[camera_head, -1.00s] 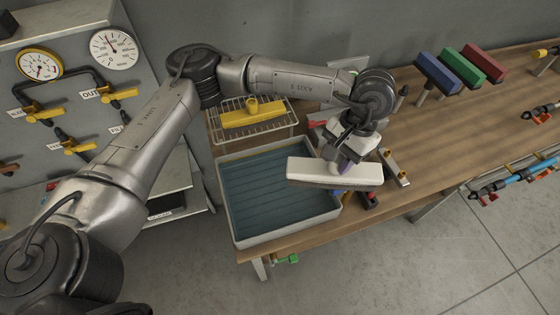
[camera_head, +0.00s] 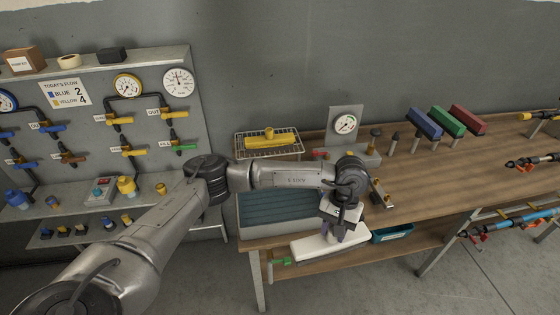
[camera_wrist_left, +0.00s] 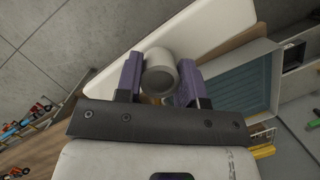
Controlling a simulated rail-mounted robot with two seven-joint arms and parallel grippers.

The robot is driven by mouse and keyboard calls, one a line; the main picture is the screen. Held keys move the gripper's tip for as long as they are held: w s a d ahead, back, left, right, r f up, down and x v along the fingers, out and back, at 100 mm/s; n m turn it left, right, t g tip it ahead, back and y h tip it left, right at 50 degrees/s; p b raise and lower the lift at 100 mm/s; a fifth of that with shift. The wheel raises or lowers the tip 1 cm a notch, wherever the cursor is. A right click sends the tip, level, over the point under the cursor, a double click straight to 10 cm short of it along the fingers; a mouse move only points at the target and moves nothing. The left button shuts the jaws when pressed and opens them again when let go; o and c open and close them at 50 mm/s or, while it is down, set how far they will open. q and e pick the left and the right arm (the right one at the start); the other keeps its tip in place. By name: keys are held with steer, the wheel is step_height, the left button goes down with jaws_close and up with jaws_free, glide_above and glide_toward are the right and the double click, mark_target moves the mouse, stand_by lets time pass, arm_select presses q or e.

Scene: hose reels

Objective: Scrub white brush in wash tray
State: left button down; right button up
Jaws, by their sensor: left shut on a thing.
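The white brush (camera_head: 330,244) is a long white block with a round grey handle (camera_wrist_left: 160,74). My left gripper (camera_head: 341,230) is shut on this handle. In the left wrist view its purple fingers (camera_wrist_left: 159,80) stand on both sides of the handle. The wash tray (camera_head: 242,233) has a pale rim and a blue ribbed floor. In the head view the brush appears at the tray's front right, and my arm hides part of the tray. In the left wrist view the tray (camera_wrist_left: 264,50) lies to the right, partly behind the brush. My right gripper is out of view.
A wire rack (camera_head: 296,146) with a yellow brush (camera_head: 268,141) stands behind the tray. A gauge stand (camera_head: 345,125) is at the back. Blue (camera_head: 424,122), green (camera_head: 446,120) and red (camera_head: 467,119) brushes stand on posts farther right. The bench middle (camera_head: 460,175) is fairly clear.

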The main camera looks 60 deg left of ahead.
arm_select(q)
steer(key=s+a+f+n+t+h+p, duration=0.1)
steer(key=a+f+n, duration=0.2)
steer(key=a, duration=0.5)
steer(key=s+a+f+n, duration=0.15)
steer(key=a+n, duration=0.25)
steer(key=a, duration=0.4)
steer(key=w+a+r+n+t+y, duration=0.1)
steer(key=w+a+n+t+y, duration=0.1)
steer(key=a+n, duration=0.6)
steer(key=w+a+r+n+t+y, duration=0.1)
steer(key=w+a+n, duration=0.3)
steer(key=n, duration=1.5)
steer(key=a+r+t, duration=0.1)
steer(key=a, duration=0.3)
steer(key=shift+r+n+t+y, duration=0.2)
steer(key=shift+n+t+y, duration=0.1)
steer(key=shift+t+y, duration=0.1)
